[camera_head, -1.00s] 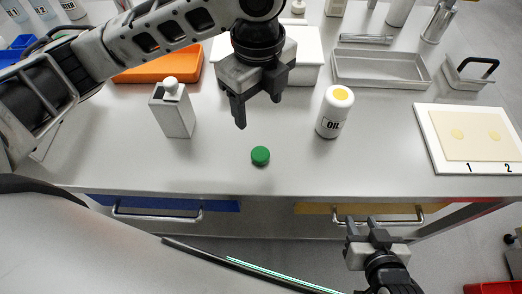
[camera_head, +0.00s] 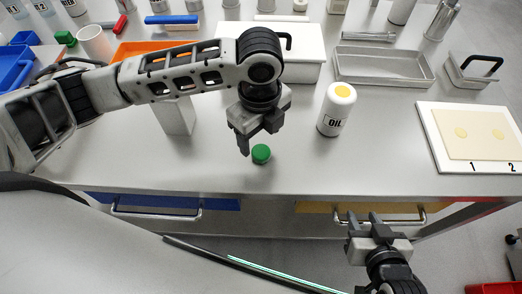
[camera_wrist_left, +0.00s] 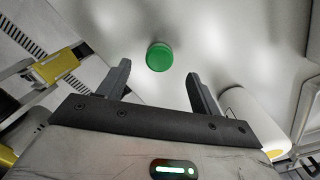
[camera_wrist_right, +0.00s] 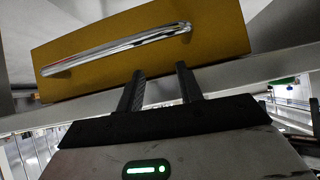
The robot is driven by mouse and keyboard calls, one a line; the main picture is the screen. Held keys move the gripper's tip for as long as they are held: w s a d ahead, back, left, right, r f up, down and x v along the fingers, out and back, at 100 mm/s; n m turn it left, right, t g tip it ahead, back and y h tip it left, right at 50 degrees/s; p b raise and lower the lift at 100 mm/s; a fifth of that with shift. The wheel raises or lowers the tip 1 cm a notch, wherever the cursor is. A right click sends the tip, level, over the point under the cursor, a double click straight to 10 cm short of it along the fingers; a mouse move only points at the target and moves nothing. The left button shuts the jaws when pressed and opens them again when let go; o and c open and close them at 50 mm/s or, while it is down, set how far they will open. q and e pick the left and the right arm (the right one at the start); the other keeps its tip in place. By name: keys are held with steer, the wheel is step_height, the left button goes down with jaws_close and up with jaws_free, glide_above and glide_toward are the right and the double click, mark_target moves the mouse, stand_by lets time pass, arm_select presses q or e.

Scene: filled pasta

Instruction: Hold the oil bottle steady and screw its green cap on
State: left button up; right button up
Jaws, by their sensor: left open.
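The green cap (camera_head: 261,154) lies on the grey bench top, apart from the bottle. The white oil bottle (camera_head: 335,112) stands upright to its right, with a yellow top and no cap on it. My left gripper (camera_head: 259,139) is open and empty just above and behind the cap. In the left wrist view the cap (camera_wrist_left: 159,57) shows beyond the gap between the spread fingers, and part of the white bottle (camera_wrist_left: 250,112) shows at the right. My right gripper (camera_head: 363,219) is open and empty in front of the bench edge, by the yellow drawer.
A white box (camera_head: 176,115) stands left of the cap, partly hidden by my left arm. A metal tray (camera_head: 384,80) and a white board with dough (camera_head: 428,132) lie right of the bottle. The yellow drawer (camera_wrist_right: 220,40) fills much of the right wrist view. Bench around the cap is clear.

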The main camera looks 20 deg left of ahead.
mark_target(261, 151)
arm_select(q)
step_height(261, 151, down, 5)
steer(key=shift+s+d+f, duration=0.1)
steer(key=shift+c, duration=0.4)
steer(key=c, duration=1)
